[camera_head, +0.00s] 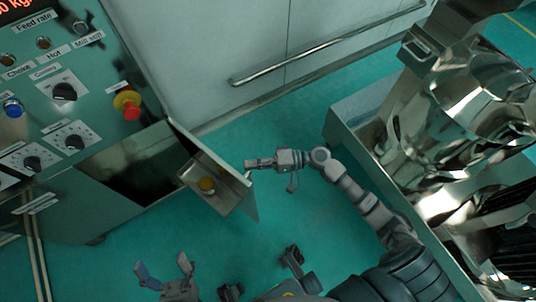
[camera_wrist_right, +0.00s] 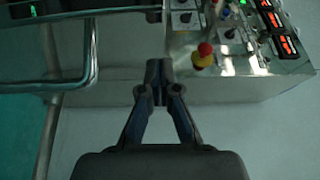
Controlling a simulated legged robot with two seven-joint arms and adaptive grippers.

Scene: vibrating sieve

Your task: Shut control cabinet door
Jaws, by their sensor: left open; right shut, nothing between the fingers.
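The control cabinet (camera_head: 95,205) stands at the left in the head view, with a dark opening in its lower front. Its door (camera_head: 233,172) is open and juts out to the right; a metal plate with a round yellow part (camera_head: 206,185) is on it. My right gripper (camera_head: 248,163) is shut and empty, its tips close to the door's right side; I cannot tell whether they touch. In the right wrist view its fingers (camera_wrist_right: 158,72) are together. My left gripper (camera_head: 163,268) is open and empty at the bottom, below the door and apart from it.
A sloped control panel (camera_head: 60,120) with knobs and a red button (camera_head: 131,112) tops the cabinet. A shiny metal machine (camera_head: 450,120) stands at the right. A pale wall with a rail (camera_head: 320,48) is behind. Teal floor (camera_head: 290,225) is free around the door.

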